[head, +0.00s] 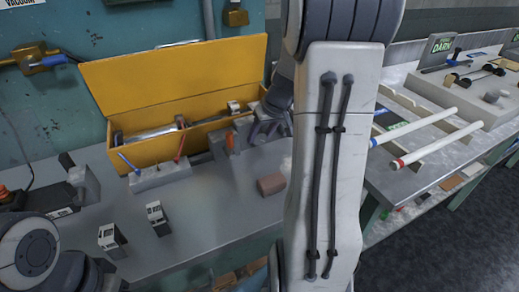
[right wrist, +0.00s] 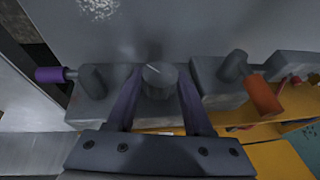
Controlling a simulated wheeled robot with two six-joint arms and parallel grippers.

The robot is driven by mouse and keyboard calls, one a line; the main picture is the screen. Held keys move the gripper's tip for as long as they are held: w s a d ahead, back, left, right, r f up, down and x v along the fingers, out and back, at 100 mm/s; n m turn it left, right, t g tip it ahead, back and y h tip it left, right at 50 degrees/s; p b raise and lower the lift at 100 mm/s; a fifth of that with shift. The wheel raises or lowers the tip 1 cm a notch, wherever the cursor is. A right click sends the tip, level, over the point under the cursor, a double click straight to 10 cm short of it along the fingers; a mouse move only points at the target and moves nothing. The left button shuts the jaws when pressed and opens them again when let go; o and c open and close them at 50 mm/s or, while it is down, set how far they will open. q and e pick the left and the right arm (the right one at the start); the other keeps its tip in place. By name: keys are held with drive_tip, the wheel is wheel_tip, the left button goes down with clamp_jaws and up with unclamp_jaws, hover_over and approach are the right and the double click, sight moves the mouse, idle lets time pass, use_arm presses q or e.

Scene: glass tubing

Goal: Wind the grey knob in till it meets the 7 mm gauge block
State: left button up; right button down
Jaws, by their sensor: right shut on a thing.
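The grey knob (right wrist: 160,78), with a pale line on its top, sits between the two fingers of my right gripper (right wrist: 155,92) in the right wrist view. The gripper is shut on it. In the head view the right gripper (head: 264,130) reaches down at the bench's back; the knob is hidden there. Small pale-faced blocks stand on the bench, one at centre left (head: 156,216) and one nearer (head: 110,238); their markings are too small to read, so I cannot tell which is 7 mm. The gap at the knob is not visible. My left gripper is out of view.
An orange handle (right wrist: 263,95) and a purple handle (right wrist: 52,74) flank the knob closely. A yellow open box (head: 165,75) stands behind. A reddish-brown block (head: 271,184) lies in front. The middle of the grey bench (head: 205,220) is clear. White tubes rest on the right-hand table.

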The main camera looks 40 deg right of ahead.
drive_tip(key=y+b, duration=0.2)
drive_tip(key=shift+d+f+m+t+y+b, duration=0.25)
drive_tip(key=shift+f+m+t+y+b, duration=0.05)
drive_tip(key=shift+y+b, duration=0.1)
drive_tip(key=y, duration=0.1)
drive_tip(key=t+y+b, duration=0.1)
drive_tip(key=y, duration=0.1)
drive_tip(key=shift+s+d+m+y, duration=0.15)
drive_tip(key=shift+m+y, duration=0.15)
drive_tip(key=shift+m, duration=0.1)
drive_tip(key=shift+c, duration=1.4)
unclamp_jaws()
drive_tip(key=shift+r, duration=0.1)
